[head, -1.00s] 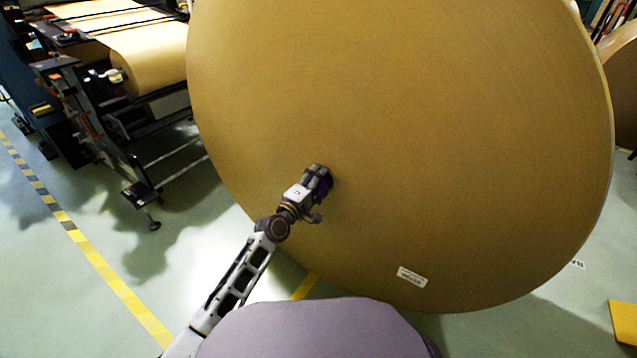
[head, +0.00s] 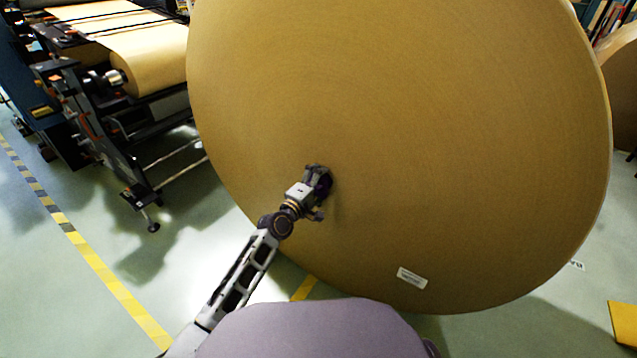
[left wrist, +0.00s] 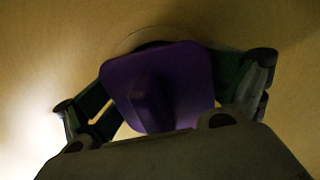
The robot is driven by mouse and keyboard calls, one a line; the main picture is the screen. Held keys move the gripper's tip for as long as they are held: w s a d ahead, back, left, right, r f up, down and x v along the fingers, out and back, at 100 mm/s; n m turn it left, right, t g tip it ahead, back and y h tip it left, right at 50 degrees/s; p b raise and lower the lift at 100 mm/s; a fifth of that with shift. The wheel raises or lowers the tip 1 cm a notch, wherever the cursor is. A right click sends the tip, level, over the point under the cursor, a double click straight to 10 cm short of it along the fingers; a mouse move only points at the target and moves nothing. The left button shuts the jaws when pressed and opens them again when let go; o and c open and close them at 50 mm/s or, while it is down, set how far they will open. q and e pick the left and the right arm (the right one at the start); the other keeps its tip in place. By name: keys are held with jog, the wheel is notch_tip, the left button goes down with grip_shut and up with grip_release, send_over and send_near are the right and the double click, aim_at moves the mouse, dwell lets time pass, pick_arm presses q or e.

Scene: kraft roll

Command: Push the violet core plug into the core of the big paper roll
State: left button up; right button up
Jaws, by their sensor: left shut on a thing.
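The big paper roll (head: 430,130) stands with its flat brown face toward me and fills much of the head view. My left gripper (head: 322,184) is at that face, left of and below its middle. In the left wrist view my left gripper (left wrist: 165,95) is shut on the violet core plug (left wrist: 185,75), with a finger on each side. The plug (head: 326,187) is mostly hidden by the gripper in the head view. Behind the plug, part of the pale core rim (left wrist: 140,38) shows with a dark gap. How deep the plug sits, I cannot tell. My right gripper is out of view.
A converting machine (head: 85,130) with a smaller paper roll (head: 155,65) stands at the left. Another roll (head: 622,90) is at the right edge. A white label (head: 412,278) is on the big roll's face. The floor (head: 60,290) at the left is clear.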

pick_arm(q)
jog(key=shift+o, duration=0.2)
jog(key=shift+w+d+r, duration=0.2)
jog(key=shift+w+r, duration=0.05)
jog(key=shift+r, duration=0.15)
jog(key=o, duration=1.2)
jog(key=shift+o, duration=0.6)
jog(key=shift+d+f, duration=0.1)
jog(key=shift+f, duration=0.1)
jog(key=shift+f, duration=0.1)
jog(key=shift+s, duration=0.1)
jog(key=shift+s+a+f, duration=0.15)
jog(key=shift+s+a, duration=0.1)
jog(key=shift+s, duration=0.05)
jog(key=v, duration=1.1)
jog(key=shift+a+r, duration=0.15)
jog(key=shift+r, duration=0.05)
